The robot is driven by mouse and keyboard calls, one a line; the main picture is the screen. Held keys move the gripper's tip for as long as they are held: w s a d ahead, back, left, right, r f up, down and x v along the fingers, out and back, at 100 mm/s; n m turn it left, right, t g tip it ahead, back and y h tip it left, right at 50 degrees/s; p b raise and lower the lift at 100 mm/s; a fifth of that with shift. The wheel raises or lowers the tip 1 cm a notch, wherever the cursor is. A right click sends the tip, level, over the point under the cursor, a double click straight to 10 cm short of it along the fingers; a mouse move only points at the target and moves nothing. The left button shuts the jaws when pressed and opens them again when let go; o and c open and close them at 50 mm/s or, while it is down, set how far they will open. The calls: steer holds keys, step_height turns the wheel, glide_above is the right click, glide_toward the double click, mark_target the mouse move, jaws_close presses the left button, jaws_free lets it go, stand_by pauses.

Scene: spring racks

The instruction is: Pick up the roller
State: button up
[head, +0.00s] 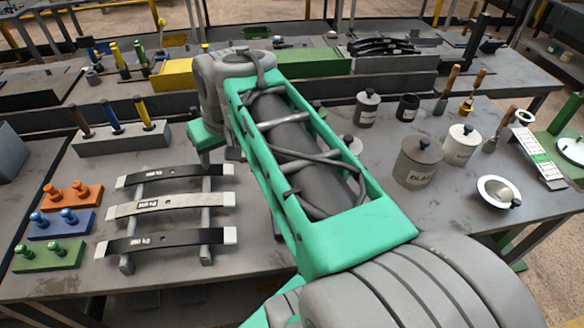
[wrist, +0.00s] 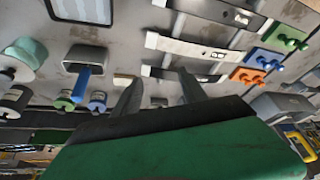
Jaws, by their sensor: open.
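My gripper (wrist: 158,88) is open and empty in the wrist view, its two grey fingers spread above the grey table. In the head view my arm hides it. I cannot pick out the roller for certain. The wrist view shows a grey tray-like piece (wrist: 86,56) with a blue part (wrist: 80,84), left of my fingers. Beside it are a small green round piece (wrist: 64,100) and a blue one (wrist: 97,102). A pale green rounded piece (wrist: 28,52) lies farther left. These look small and blurred, and my arm covers the middle of the table in the head view.
Leaf springs (head: 168,206) rest on a rack at left, near orange (head: 73,198), blue (head: 62,225) and green (head: 48,257) knobbed blocks. A tool block (head: 121,140) stands behind. Pots (head: 417,163), brushes (head: 448,90) and a round dish (head: 498,191) occupy the right.

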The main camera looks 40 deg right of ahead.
steer(key=d+f+m+h+b, duration=0.1)
steer(key=d+f+b, duration=0.2)
steer(key=d, duration=0.8)
steer(key=d+f+m+b, duration=0.2)
steer(key=d+f+b, duration=0.15)
steer(key=d, duration=0.65)
steer(key=x, duration=0.6)
steer(key=shift+w+d+r, duration=0.2)
steer(key=shift+w, duration=0.05)
jaws_close()
